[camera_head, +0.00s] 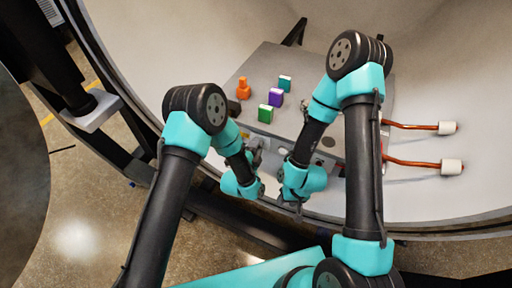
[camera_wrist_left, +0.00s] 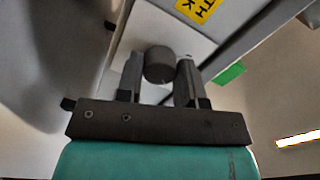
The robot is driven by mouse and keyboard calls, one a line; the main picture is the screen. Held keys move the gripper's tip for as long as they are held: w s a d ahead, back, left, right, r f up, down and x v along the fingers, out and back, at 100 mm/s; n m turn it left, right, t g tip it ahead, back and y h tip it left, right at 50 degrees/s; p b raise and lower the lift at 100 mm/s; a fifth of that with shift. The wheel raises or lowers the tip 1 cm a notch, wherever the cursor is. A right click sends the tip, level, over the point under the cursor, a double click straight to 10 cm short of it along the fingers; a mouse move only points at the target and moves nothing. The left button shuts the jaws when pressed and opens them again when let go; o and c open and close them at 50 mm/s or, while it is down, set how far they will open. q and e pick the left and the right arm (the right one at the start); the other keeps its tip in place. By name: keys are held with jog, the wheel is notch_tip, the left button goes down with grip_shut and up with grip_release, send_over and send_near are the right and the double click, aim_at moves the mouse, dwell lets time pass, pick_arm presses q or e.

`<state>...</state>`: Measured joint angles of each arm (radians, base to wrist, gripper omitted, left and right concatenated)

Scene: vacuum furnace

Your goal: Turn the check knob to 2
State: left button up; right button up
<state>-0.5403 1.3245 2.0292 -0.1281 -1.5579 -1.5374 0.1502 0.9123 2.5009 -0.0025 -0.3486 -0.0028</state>
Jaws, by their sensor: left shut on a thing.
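In the left wrist view a dark grey round knob (camera_wrist_left: 159,64) sits between the two fingers of my left gripper (camera_wrist_left: 160,78), which is shut on it. The knob stands out from a pale panel (camera_wrist_left: 150,25). In the head view my left gripper (camera_head: 255,152) is at the front side of the grey box (camera_head: 335,95), and its own wrist partly hides it. The knob cannot be made out there, and no number or pointer mark on it is readable. My right arm's wrist is close by on the right, but its fingers cannot be made out.
On the box top stand an orange piece (camera_head: 243,90), a teal block (camera_head: 285,83), a purple block (camera_head: 276,97) and a green block (camera_head: 265,114). Two copper rods with white ends (camera_head: 448,128) stick out right. A yellow label (camera_wrist_left: 198,8) is partly visible near the knob.

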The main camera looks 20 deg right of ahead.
pick_arm(q)
jog(key=o, duration=0.9)
